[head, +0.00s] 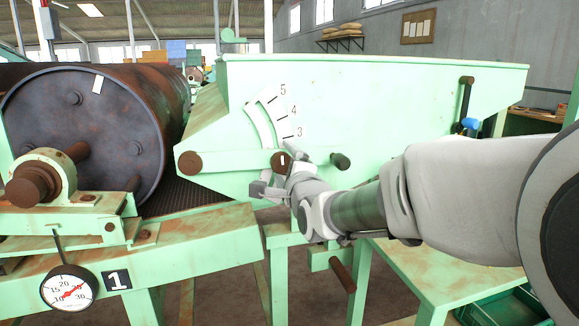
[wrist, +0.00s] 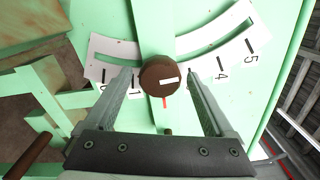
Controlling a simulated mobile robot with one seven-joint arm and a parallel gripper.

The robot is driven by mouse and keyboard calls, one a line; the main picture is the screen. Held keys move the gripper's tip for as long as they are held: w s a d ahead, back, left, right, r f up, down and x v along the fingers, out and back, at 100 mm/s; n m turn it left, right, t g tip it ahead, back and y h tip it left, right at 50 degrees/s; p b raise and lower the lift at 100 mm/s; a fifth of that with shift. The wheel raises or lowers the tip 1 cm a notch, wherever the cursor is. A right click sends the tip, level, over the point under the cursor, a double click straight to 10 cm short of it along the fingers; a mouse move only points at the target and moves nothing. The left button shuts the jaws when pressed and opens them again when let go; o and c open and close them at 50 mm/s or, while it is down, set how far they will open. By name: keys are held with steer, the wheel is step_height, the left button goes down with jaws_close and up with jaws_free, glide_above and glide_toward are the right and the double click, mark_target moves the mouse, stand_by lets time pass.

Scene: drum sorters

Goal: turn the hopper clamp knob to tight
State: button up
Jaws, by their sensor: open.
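The round brown clamp knob (wrist: 152,74) sits in the middle of the wrist view, on a green strip across the numbered scale. A white bar on its face lies nearly level in that view. A short red mark (wrist: 165,102) is just below it, out of line with the bar. In the head view the knob (head: 279,161) is on the green hopper side (head: 370,95), partly behind my wrist. My gripper (wrist: 160,75) is open, one finger on each side of the knob, with gaps showing. I cannot tell how far the fingertips reach over it. The gripper (head: 268,187) also shows in the head view.
A curved white scale (head: 274,106) is above the knob. A dark knob (head: 340,161) sticks out to its right, close to my wrist. A brown round boss (head: 190,163) is to the left. A rusty drum (head: 85,125) and a dial gauge (head: 69,288) stand further left.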

steer(key=v, duration=1.7)
steer(key=shift+s, duration=0.25)
steer(key=shift+d+r, duration=0.1)
steer(key=s+d+f+n+g+h, duration=0.5)
steer(key=s+d+f+n+g, duration=0.7)
steer(key=s+n, duration=0.4)
step_height(320, 180, up, 20)
steer(key=n+p, duration=0.1)
steer(key=p, duration=2)
steer(key=shift+s+a+r+p, duration=0.2)
steer(key=shift+s+a+p, duration=0.1)
steer(key=shift+a+p, duration=0.1)
